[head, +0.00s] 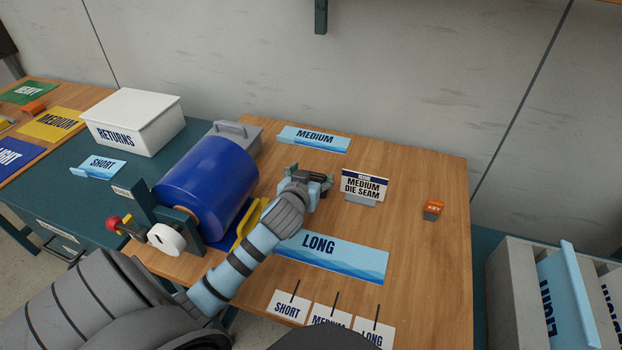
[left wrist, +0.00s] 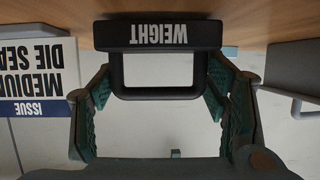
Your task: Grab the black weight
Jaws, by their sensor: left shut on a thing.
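The black weight (left wrist: 115,37) shows upside down in the left wrist view, with the white word WEIGHT on its bar and a black loop handle below it. My left gripper (left wrist: 160,92) has a finger on each side of the handle and is shut on the weight. In the head view my left gripper (head: 318,186) is over the wooden table, left of the MEDIUM DIE SEAM sign, and hides most of the weight. I cannot tell whether the weight rests on the table. My right gripper is not in view.
The MEDIUM DIE SEAM sign (head: 364,187) stands close to the right. A blue roll (head: 207,188) and a grey handled box (head: 240,135) are to the left. A blue LONG strip (head: 350,262) lies in front, and an orange KEY tag (head: 434,207) stands farther right.

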